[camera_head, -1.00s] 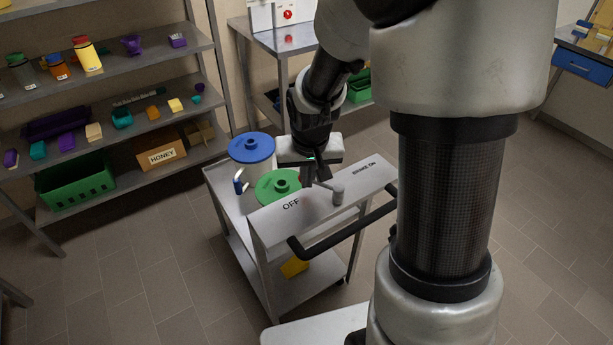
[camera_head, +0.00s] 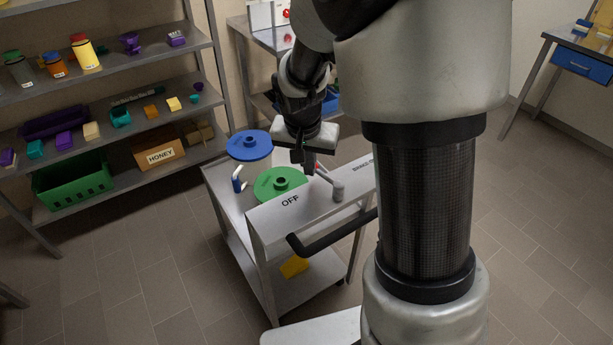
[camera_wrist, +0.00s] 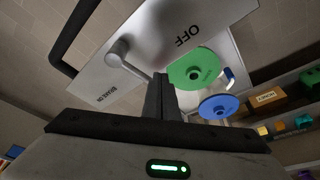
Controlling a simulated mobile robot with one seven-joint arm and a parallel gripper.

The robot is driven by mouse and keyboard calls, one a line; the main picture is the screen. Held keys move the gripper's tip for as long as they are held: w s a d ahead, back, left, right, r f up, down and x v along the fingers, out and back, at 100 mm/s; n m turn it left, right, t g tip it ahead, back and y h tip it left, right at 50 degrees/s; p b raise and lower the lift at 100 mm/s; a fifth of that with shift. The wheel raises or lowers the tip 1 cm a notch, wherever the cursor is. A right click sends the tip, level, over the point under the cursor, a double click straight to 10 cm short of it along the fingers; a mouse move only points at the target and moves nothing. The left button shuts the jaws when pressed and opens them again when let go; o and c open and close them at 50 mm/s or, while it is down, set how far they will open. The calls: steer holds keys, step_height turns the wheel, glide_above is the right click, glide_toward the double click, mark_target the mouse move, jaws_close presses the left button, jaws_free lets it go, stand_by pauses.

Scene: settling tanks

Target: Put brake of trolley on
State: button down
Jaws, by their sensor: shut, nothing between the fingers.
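The trolley (camera_head: 262,226) stands in front of me with a sloped grey top panel marked OFF (camera_head: 290,201) at its left and BRAKE ON at its right, partly hidden by my arm. The brake lever has a grey round pivot (camera_head: 338,190) and a thin arm reaching toward the back, with a reddish tip. My gripper (camera_head: 309,172) is shut and empty, pointing down beside the lever's tip on its OFF side. In the wrist view the lever (camera_wrist: 122,50) runs up to the left of my fingers (camera_wrist: 160,82); whether they touch is unclear.
A green disc-shaped lid (camera_head: 280,184) and a blue one (camera_head: 249,146) are on the trolley behind the panel. A black handle (camera_head: 335,236) runs along its front. Shelves with jars and bins (camera_head: 75,185) stand left; a metal table is behind. Floor at the right is clear.

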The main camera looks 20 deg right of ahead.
steer(key=w+d+m, duration=0.1)
steer(key=m, duration=0.1)
steer(key=w+d+m+g+h, duration=0.1)
steer(key=m, duration=0.1)
steer(key=shift+d, duration=0.15)
steer(key=shift+w+d+m+g+h, duration=0.2)
steer(key=shift+d+m, duration=0.35)
steer(key=shift+m, duration=0.5)
steer(key=shift+w+d+m+g+h, duration=0.1)
steer(key=shift+w+d+m+g, duration=0.1)
steer(key=shift+d+m, duration=0.6)
steer(key=shift+a+m, duration=0.2)
steer(key=shift+m, duration=0.05)
steer(key=shift+s, duration=0.1)
